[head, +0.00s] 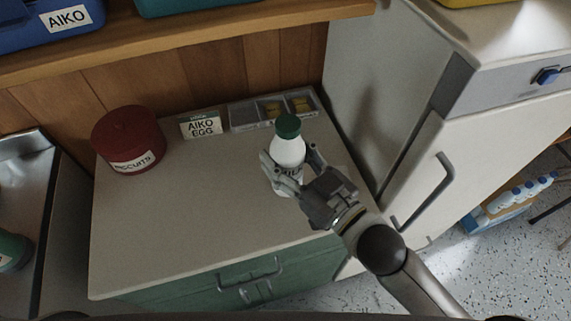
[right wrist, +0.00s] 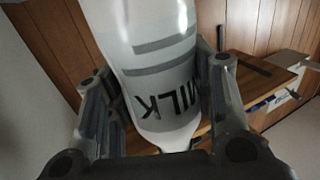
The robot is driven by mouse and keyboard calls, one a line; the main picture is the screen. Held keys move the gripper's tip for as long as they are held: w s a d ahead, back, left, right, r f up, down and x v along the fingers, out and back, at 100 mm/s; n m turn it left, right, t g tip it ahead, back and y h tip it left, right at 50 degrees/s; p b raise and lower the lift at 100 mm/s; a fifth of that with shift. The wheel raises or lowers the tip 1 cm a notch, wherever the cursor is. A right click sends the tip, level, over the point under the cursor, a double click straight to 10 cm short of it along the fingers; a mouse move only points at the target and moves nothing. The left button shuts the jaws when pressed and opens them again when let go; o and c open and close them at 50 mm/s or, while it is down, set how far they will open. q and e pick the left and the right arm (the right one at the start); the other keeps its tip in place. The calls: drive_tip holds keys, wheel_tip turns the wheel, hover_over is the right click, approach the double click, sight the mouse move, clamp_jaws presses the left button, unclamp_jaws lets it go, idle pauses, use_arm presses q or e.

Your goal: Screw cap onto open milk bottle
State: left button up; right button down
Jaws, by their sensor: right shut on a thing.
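A white milk bottle (head: 288,153) with a green cap (head: 288,126) on its top stands upright near the right side of the counter in the head view. My right gripper (head: 290,163) is shut around the bottle's body, one finger on each side. In the right wrist view the bottle (right wrist: 155,50) fills the middle between the two fingers, with its MILK label upside down. The cap's threads are hidden, so I cannot tell how tightly it sits. I cannot tell if the bottle's base touches the counter. My left gripper is not in view.
The pale counter (head: 170,230) is clear at front and left. A red biscuits tin (head: 128,140), an AIKO EGG card (head: 201,125) and a grey sectioned tray (head: 243,117) stand along its back. A white fridge (head: 385,90) closes off the right; a wooden shelf (head: 190,45) overhangs the back.

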sight(285, 168)
drive_tip(key=shift+w+f, duration=0.2)
wheel_tip(285, 168, down, 3)
drive_tip(key=shift+a, duration=0.1)
drive_tip(key=shift+f, duration=0.1)
drive_tip(key=shift+f, duration=0.2)
drive_tip(key=c, duration=0.6)
unclamp_jaws()
drive_tip(key=shift+c, duration=0.2)
